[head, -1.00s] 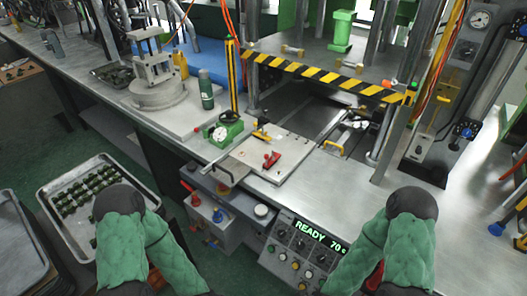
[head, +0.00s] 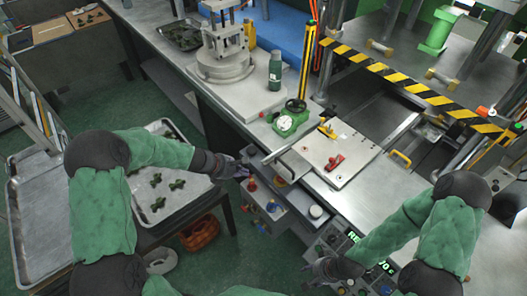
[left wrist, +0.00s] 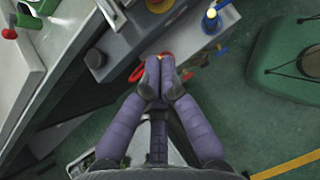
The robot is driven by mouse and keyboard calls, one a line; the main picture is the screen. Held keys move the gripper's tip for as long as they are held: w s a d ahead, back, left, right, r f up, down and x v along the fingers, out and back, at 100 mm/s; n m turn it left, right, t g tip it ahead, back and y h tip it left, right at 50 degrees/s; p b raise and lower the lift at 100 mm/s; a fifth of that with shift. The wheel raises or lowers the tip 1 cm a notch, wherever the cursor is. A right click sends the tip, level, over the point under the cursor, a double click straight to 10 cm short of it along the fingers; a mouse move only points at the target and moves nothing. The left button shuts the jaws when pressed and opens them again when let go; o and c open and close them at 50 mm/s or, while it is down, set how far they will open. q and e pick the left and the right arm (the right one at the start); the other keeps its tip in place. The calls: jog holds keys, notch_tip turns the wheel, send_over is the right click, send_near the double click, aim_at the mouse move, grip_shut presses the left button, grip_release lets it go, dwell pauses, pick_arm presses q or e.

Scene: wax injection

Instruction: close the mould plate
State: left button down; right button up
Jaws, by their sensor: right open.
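The mould plate (head: 338,176) is a flat pale plate on the bench in front of the press. A red toggle (head: 334,161) and a yellow part (head: 327,131) sit on top of it. My left gripper (head: 243,171) is left of the plate, off the bench's front edge and apart from it. In the left wrist view its purple fingers (left wrist: 160,72) are together with nothing visible between them. My right gripper (head: 312,268) is open, low by the control panel, below the plate and not touching it. The plate is not recognisable in the left wrist view.
The press has a striped bar (head: 400,82) and a yellow handle (head: 400,158). A tray (head: 160,205) with green pieces is at left. The control panel (head: 350,262) is at the front.

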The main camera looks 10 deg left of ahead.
aim_at(274, 165)
pick_arm(q)
jog(key=shift+n+t, duration=0.3)
jog(key=shift+n, duration=0.2)
jog(key=w+d+f, duration=0.1)
jog(key=w+d, duration=0.1)
jog(key=w+d+f+b, duration=0.1)
jog(key=w+d+f, duration=0.1)
jog(key=w, duration=0.1)
jog(key=w+d+f+b, duration=0.1)
jog(key=w+d, duration=0.1)
jog(key=w, duration=0.1)
jog(key=shift+w+d+f, duration=0.2)
jog(key=shift+d+f, duration=0.1)
jog(key=shift+w+d, duration=0.35)
jog(key=shift+w+d, duration=0.1)
